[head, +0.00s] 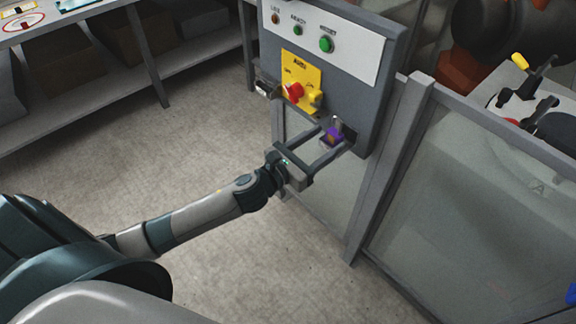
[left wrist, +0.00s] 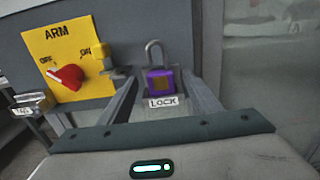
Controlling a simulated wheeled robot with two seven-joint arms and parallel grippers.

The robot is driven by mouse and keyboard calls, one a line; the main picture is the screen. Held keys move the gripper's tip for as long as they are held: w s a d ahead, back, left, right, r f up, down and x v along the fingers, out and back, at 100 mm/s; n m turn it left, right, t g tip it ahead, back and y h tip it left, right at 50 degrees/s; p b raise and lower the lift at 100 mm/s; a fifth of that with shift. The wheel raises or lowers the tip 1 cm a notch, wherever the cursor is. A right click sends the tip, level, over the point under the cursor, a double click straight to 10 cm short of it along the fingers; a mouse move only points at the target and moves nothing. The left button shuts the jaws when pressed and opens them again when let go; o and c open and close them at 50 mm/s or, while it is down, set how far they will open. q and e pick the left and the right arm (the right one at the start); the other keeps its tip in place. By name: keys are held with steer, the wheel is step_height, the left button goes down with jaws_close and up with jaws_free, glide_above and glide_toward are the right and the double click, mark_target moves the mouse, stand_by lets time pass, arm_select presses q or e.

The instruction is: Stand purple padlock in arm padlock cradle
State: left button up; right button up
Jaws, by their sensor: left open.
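The purple padlock (head: 332,138) is at the lower edge of the grey control panel. In the left wrist view the padlock (left wrist: 162,80) is upright with its shackle up, above a white LOCK label (left wrist: 163,101). It appears to stand in the arm padlock cradle at that label, though the cradle is mostly hidden. My left gripper (head: 335,134) is open, with one finger on each side of the padlock. In the left wrist view gaps show between the fingers and the padlock body. My right gripper is not in view.
The yellow ARM plate (left wrist: 66,62) carries a red knob (left wrist: 66,78) and a yellow tab (left wrist: 103,55), close left of my fingers. A fence post (head: 388,165) and clear panels stand right. Floor (head: 180,120) at left is free.

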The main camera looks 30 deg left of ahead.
arm_select(q)
steer(key=b+v, duration=0.2)
steer(key=v, duration=1.1)
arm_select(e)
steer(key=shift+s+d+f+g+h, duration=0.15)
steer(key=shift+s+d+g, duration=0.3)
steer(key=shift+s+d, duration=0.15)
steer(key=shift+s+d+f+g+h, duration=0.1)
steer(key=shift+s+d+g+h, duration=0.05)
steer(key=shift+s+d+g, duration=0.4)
arm_select(q)
steer(key=shift+r, duration=0.1)
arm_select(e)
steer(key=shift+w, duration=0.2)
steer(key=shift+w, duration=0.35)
